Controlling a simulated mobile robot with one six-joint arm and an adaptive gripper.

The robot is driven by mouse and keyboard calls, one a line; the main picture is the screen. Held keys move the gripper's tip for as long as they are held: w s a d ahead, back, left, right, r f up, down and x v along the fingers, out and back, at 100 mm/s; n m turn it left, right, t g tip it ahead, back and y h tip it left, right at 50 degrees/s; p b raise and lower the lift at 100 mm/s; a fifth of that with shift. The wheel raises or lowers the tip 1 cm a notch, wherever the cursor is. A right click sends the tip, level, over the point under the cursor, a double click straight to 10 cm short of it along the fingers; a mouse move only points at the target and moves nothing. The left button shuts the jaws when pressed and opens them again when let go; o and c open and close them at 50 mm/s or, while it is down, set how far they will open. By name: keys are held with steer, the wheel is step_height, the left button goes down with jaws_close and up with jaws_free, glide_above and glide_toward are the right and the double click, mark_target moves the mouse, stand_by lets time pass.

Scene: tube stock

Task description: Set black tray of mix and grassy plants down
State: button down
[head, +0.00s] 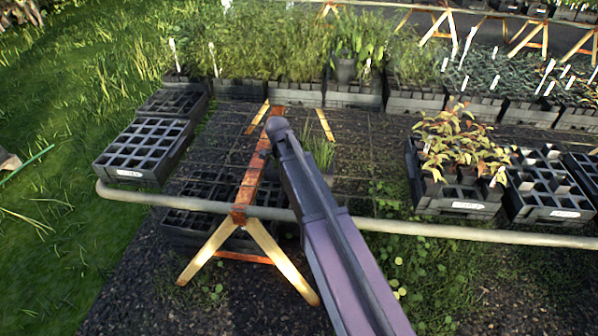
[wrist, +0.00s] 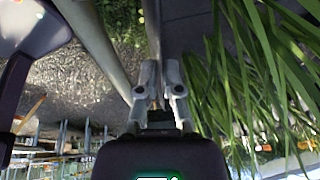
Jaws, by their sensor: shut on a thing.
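My gripper (wrist: 161,88) is shut in the wrist view, its two fingers close together against a dark surface, which I take to be the wall of the black tray (wrist: 205,35). Long green grassy leaves (wrist: 260,75) fill the right of that view, beside the fingers. In the head view the grassy plants (head: 321,150) show just right of my arm, over the wire mesh bench (head: 365,135). My arm hides the gripper and most of the tray there. I cannot tell whether the tray touches the mesh.
Empty black cell trays (head: 143,150) stand at the bench's left end. A tray with reddish-leaved plants (head: 455,202) and empty cell trays (head: 548,200) stand at the right. Planted trays line the back. A pale rail (head: 430,231) runs along the front. Mesh around the grassy plants is bare.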

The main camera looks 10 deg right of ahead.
steer(key=shift+f+b, duration=1.05)
steer(key=shift+f, duration=0.3)
steer(key=c, duration=0.7)
jaws_free()
steer(key=shift+r, duration=0.1)
